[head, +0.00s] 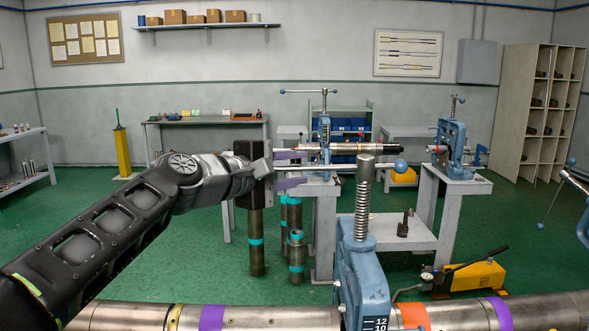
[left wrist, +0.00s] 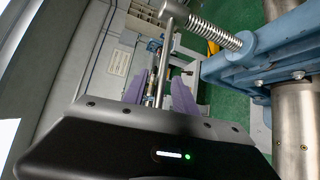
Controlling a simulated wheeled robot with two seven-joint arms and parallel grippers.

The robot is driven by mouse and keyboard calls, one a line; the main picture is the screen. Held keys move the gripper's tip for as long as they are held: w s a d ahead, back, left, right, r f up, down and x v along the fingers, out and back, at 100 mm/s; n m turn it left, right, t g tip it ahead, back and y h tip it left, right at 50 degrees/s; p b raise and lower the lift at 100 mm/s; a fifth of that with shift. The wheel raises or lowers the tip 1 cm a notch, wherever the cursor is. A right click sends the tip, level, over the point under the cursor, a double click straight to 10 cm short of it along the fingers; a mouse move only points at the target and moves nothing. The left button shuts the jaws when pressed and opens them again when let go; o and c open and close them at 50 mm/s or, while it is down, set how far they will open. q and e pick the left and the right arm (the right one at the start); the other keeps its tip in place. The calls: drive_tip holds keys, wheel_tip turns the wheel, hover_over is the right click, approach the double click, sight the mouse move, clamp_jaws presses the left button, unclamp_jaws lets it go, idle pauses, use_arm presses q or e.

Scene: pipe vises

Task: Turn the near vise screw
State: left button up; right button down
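The near vise (head: 366,280) is blue and stands at bottom centre in the head view, over a long pipe. Its threaded screw (head: 362,213) rises upright to a grey head with a horizontal bar handle (head: 335,168). A blue ball tips the bar's right end. My left gripper (head: 290,169) is at the bar's left part, with purple fingers above and below it. In the left wrist view, the bar (left wrist: 165,70) runs between the two fingers (left wrist: 160,88), which stand apart with gaps beside it. The screw (left wrist: 208,30) shows at the top. My right gripper is not in view.
The long pipe (head: 270,318) with coloured bands crosses the bottom. Behind stand a second blue vise (head: 324,130) and a third (head: 453,145) on grey stands. Upright pipes (head: 295,255) stand left of the near vise. A yellow pump (head: 478,276) lies right on the green floor.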

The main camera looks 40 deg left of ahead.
use_arm(q)
drive_tip(key=s+r, duration=0.1)
drive_tip(key=s, duration=0.6)
drive_tip(key=shift+s+a+b, duration=0.35)
drive_tip(key=shift+b, duration=0.05)
idle(0.3)
